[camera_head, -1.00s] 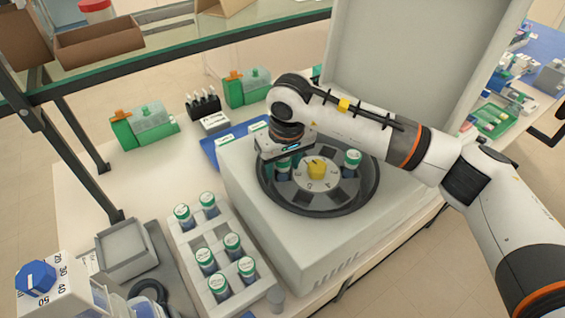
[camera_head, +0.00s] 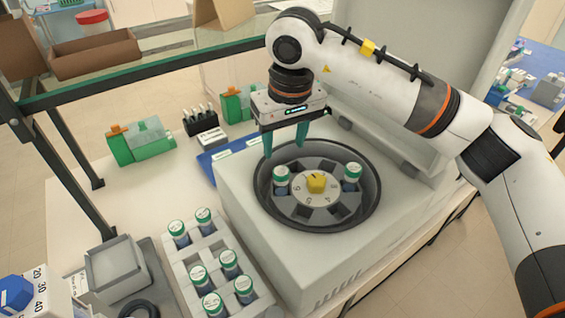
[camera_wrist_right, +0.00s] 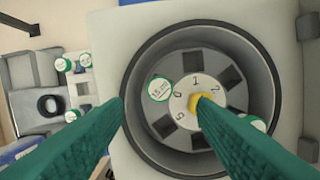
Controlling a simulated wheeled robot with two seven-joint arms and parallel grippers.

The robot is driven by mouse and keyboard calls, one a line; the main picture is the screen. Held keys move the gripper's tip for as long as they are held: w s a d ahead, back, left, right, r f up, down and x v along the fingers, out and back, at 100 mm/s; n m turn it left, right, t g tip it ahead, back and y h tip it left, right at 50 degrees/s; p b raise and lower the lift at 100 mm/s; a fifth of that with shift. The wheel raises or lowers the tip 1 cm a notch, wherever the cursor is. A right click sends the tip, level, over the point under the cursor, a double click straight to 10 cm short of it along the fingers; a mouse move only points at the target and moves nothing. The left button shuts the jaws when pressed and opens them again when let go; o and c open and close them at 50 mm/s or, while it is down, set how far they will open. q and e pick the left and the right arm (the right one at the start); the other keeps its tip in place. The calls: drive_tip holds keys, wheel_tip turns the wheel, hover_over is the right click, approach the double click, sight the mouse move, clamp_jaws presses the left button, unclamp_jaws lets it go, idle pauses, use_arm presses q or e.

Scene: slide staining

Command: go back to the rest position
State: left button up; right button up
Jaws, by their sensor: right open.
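My right gripper (camera_head: 285,142) is open and empty, with its green fingers pointing down above the back left rim of the centrifuge (camera_head: 315,260). In the right wrist view its fingers (camera_wrist_right: 160,112) are spread wide over the round rotor bowl. Two green-capped tubes sit in the rotor: one tube (camera_head: 281,179) at the left and one tube (camera_head: 352,174) at the right of the yellow knob (camera_head: 316,182). Both also show in the right wrist view, the left tube (camera_wrist_right: 159,90) clear and the other partly behind a finger. My left gripper is not in view.
The open centrifuge lid (camera_head: 400,60) stands behind my right arm. A grey rack (camera_head: 200,255) with several green-capped tubes stands at the front left. Green boxes (camera_head: 140,143) and a black pipette holder (camera_head: 201,122) are behind. A shelf (camera_head: 150,72) spans the upper left.

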drive_tip(key=shift+s+r, duration=0.15)
drive_tip(key=shift+r, duration=0.6)
